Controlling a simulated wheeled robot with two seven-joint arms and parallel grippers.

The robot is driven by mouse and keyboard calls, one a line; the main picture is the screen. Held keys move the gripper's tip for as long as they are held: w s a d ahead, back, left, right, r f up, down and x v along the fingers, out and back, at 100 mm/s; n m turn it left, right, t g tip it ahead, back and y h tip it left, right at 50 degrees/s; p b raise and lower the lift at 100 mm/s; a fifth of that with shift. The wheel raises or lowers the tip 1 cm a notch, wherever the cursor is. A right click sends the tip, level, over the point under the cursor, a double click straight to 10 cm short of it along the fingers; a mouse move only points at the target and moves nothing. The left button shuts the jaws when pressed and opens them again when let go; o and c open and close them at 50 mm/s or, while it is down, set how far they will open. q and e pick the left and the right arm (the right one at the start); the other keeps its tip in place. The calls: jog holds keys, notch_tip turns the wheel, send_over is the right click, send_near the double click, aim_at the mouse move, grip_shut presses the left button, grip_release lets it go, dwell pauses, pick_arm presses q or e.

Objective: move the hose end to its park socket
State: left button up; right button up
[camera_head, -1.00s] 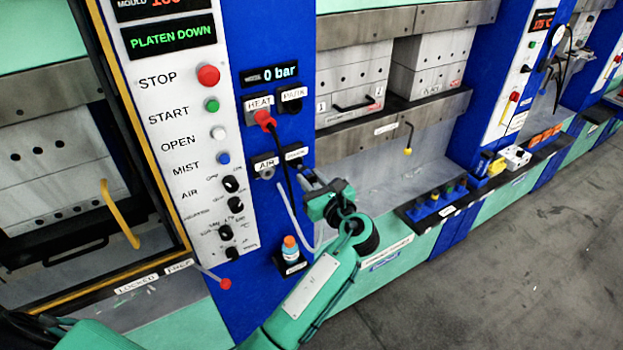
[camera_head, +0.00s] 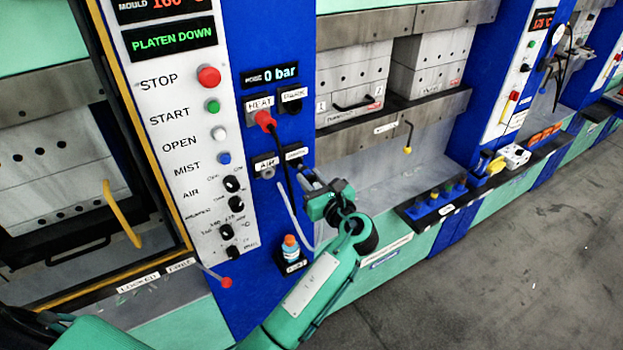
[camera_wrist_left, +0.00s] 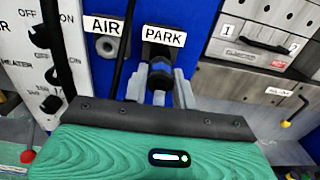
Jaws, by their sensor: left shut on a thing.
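My left gripper (camera_head: 311,180) is shut on the hose end (camera_wrist_left: 158,82), a dark fitting between its two grey fingers. In the left wrist view the fingers (camera_wrist_left: 160,88) are right below the PARK label (camera_wrist_left: 164,36). The hose end lines up with the dark lower park socket (camera_wrist_left: 160,54) under that label. It is touching or very close; I cannot tell whether it is seated. The AIR socket (camera_wrist_left: 106,47) to the left is empty. My right gripper is not in view.
A red plug (camera_head: 264,118) with a black cable sits in the HEAT socket, next to an upper park socket (camera_head: 292,106). The black cable runs down close to the gripper. A small orange-capped bottle (camera_head: 290,249) stands below. The control panel (camera_head: 185,130) is to the left.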

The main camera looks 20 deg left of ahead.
aim_at(310, 178)
pick_arm(q)
jog(key=shift+p+x, duration=0.4)
jog(key=shift+x, duration=0.4)
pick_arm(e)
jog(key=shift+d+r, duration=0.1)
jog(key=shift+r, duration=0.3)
pick_arm(q)
jog(key=shift+p+x, duration=0.3)
jog(key=shift+x, duration=0.5)
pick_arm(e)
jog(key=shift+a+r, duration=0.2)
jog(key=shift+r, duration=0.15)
pick_arm(q)
jog(key=o, duration=1.1)
